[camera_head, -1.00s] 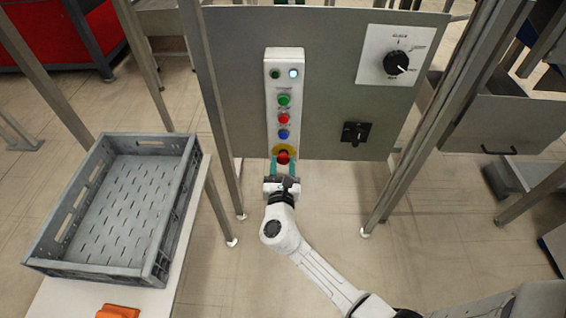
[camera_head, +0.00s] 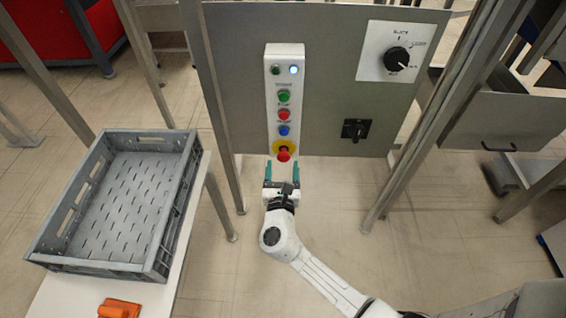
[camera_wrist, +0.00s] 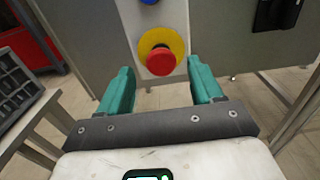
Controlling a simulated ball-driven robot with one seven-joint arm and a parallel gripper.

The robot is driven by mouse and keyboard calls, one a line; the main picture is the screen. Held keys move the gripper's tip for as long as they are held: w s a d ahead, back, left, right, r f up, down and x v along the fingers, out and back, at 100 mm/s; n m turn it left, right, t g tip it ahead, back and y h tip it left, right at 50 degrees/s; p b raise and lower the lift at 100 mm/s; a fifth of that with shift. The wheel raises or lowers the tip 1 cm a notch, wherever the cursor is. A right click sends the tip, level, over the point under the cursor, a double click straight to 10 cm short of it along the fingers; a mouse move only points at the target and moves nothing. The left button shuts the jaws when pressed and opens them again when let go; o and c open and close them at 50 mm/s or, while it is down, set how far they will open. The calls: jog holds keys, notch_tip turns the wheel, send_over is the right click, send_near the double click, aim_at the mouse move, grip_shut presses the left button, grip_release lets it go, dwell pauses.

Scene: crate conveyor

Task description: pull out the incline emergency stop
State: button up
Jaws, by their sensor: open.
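The emergency stop is a red mushroom button (camera_head: 283,154) on a yellow disc, at the bottom of a white control strip (camera_head: 270,110) on a grey panel. It also shows in the wrist view (camera_wrist: 161,61), ahead of my fingers and centred between them. My gripper (camera_head: 283,172) is open and empty just below and in front of the button, apart from it. In the wrist view its two teal fingers (camera_wrist: 160,86) stand wide on either side of the button's line. Whether the button is pressed in or out I cannot tell.
Above the stop are blue (camera_head: 284,131), red (camera_head: 284,114) and green (camera_head: 284,96) buttons. A black rotary knob (camera_head: 397,60) and a black switch (camera_head: 355,130) sit to the right. Metal posts flank the panel. A grey crate (camera_head: 168,222) stands on a table at left.

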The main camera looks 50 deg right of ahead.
jog(key=v, duration=0.8)
jog(key=shift+s, duration=0.15)
jog(key=shift+a, duration=0.15)
dwell(0.3)
jog(key=s+d+r+m+g+y+p, duration=0.4)
jog(key=s+d+m+g, duration=0.35)
jog(key=s+m, duration=0.6)
jog(key=s+a+r+m+g+y+p, duration=0.1)
jog(key=s+a+m+y+p, duration=0.1)
jog(key=a+m+y, duration=0.3)
jog(key=s+a+r+m+g+y+p, duration=0.1)
jog(key=s+a+r+m+y+p, duration=0.1)
jog(key=a+m+y, duration=0.3)
jog(key=shift+s+a+m+p, duration=0.55)
jog(key=shift+a+m+p, duration=0.45)
jog(key=shift+m, duration=0.25)
jog(key=shift+g, duration=0.25)
